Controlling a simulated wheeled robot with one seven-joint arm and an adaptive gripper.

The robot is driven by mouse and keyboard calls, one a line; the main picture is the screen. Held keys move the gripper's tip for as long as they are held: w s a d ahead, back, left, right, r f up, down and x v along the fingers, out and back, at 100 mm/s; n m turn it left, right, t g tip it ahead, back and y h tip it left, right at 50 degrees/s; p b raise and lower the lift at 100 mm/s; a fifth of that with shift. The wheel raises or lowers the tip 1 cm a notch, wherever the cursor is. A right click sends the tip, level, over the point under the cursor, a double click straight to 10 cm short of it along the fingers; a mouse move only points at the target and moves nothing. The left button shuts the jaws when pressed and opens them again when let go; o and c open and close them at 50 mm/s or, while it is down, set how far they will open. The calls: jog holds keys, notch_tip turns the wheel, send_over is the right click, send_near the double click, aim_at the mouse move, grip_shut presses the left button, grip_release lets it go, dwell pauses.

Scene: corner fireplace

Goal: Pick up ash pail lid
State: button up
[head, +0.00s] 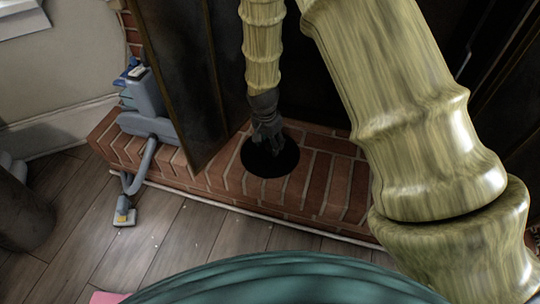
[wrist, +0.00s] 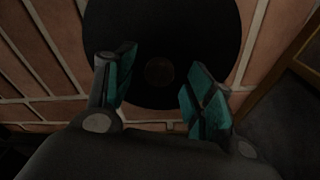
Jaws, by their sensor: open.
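The ash pail lid is a flat black disc (head: 270,161) on the brick hearth, in the middle of the head view. In the wrist view the lid (wrist: 185,35) fills the upper middle, with a faint round knob (wrist: 159,72) at its centre. My gripper (head: 268,138) is above the lid, pointing down. In the wrist view its two teal-padded fingers (wrist: 157,90) are open, with the knob between and slightly beyond the fingertips. Nothing is held. Whether the fingers touch the lid cannot be told.
The brick hearth (head: 225,180) has a dark metal fireplace screen (head: 185,85) standing on it, close left of my gripper. A grey-blue device with a hose (head: 145,105) is at the hearth's left end. Wooden floor (head: 190,235) lies in front.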

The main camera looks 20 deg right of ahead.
notch_tip(320, 180, down, 2)
jog(key=shift+d+b, duration=0.1)
jog(key=shift+b, duration=0.2)
grip_shut()
jog(key=shift+r, duration=0.1)
